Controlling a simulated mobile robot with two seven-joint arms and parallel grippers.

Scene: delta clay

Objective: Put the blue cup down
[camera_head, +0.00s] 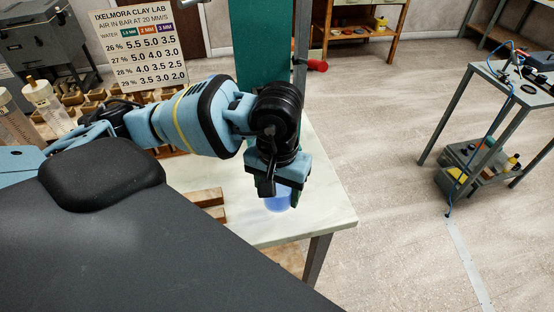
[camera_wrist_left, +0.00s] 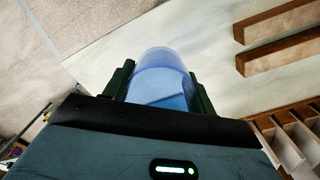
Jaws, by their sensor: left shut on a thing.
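The blue cup (camera_wrist_left: 160,75) is translucent and sits between the two green fingers of my left gripper (camera_wrist_left: 160,92) in the left wrist view. The gripper is shut on it. In the head view the cup (camera_head: 278,203) shows only in part below my left gripper (camera_head: 281,190), near the right end of the pale table (camera_head: 325,205). The gripper and wrist hide its upper part. I cannot tell whether the cup's base touches the table top. My right gripper is not in view.
Wooden bars (camera_head: 207,197) lie on the table left of the cup; they also show in the left wrist view (camera_wrist_left: 280,50). A green column (camera_head: 263,45) stands behind. A divided wooden tray (camera_wrist_left: 290,140) is nearby. The table top right of the cup is bare up to its edge.

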